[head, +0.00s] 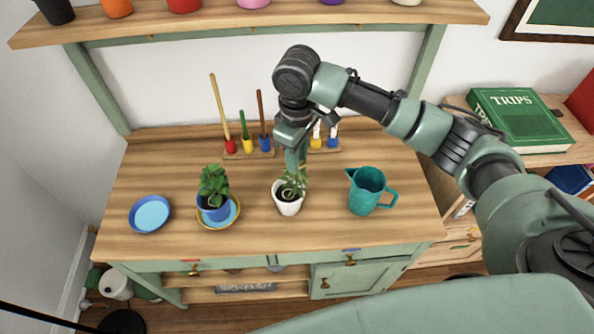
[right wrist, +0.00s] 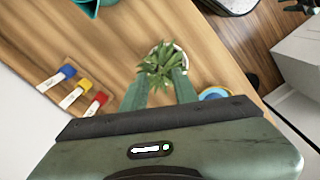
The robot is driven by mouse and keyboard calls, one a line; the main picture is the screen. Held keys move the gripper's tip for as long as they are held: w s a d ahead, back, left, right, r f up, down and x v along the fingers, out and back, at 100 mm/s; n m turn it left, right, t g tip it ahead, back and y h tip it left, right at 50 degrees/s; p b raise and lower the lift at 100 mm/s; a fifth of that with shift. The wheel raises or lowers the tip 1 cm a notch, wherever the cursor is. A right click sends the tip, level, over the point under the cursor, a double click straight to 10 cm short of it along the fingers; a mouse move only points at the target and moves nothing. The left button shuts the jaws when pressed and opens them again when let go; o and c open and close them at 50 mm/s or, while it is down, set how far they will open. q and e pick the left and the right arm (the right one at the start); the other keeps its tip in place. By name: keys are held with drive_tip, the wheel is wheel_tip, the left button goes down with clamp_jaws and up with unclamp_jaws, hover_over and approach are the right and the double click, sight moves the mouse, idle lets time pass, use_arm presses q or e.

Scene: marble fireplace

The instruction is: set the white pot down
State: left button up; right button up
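The white pot (head: 288,204) with a spiky green plant is upright at the middle of the wooden tabletop. I cannot tell whether it touches the wood. My right gripper (head: 295,168) points down over it from behind, and leaves hide the fingertips. In the right wrist view, the white pot (right wrist: 182,50) shows just beyond the two green fingers. My right gripper (right wrist: 161,78) has its fingers apart, one on each side of the leaves. Whether they press on the pot is hidden. My left gripper is not in view.
A blue pot (head: 214,212) with a plant stands on a yellow-rimmed blue saucer (head: 232,218), left of the white pot. An empty blue saucer (head: 150,214) lies further left. A teal pitcher (head: 368,190) stands to the right. A tool rack (head: 262,154) is at the back.

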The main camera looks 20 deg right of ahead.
drive_tip(key=shift+r, duration=1.3)
